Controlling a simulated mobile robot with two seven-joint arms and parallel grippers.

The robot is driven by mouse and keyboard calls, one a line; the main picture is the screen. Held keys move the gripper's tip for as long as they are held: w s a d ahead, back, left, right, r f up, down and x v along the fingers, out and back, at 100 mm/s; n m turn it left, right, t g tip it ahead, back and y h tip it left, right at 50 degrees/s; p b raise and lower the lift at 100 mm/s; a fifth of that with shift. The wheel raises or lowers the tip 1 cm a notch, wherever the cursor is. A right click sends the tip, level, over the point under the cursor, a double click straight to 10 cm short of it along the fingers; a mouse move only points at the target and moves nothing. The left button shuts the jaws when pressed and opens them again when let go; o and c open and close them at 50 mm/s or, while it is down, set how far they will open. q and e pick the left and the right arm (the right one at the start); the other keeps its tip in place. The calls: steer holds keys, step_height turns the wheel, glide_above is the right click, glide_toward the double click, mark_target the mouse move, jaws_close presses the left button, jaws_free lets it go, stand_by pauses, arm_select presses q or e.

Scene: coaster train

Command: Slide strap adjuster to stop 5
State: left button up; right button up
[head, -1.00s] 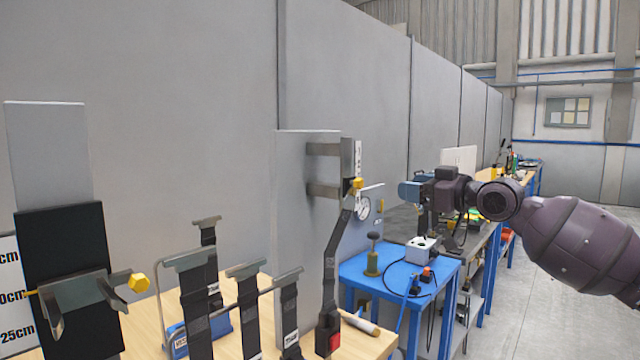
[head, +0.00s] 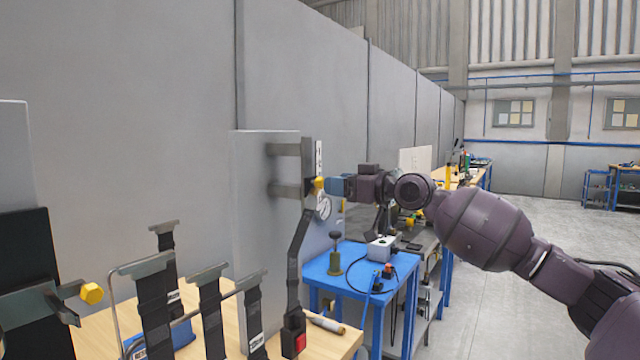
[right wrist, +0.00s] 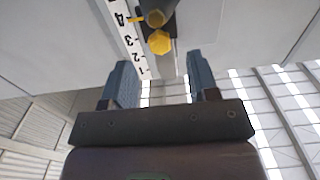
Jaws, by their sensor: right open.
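The strap adjuster is on a grey upright panel, with a yellow knob (head: 319,185) and a black strap (head: 298,245) running down to a red-buttoned buckle (head: 294,335). In the right wrist view the yellow knob (right wrist: 159,42) is beside a white scale (right wrist: 125,35) with the numbers 1 to 4 in sight; a yellow pointer lies near the 4. Stop 5 is not seen. My right gripper (head: 338,186) is open, its fingers at the knob in the head view; in the right wrist view the knob shows beyond the gap between the fingers (right wrist: 158,72). Contact cannot be told. My left gripper is out of view.
A wooden table (head: 330,345) holds several hanging straps on a metal rack. Another yellow knob (head: 91,293) is on a black stand at left. A blue table (head: 345,262) with small devices stands behind.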

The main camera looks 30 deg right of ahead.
mark_target(320, 182)
steer(key=shift+x, duration=2.7)
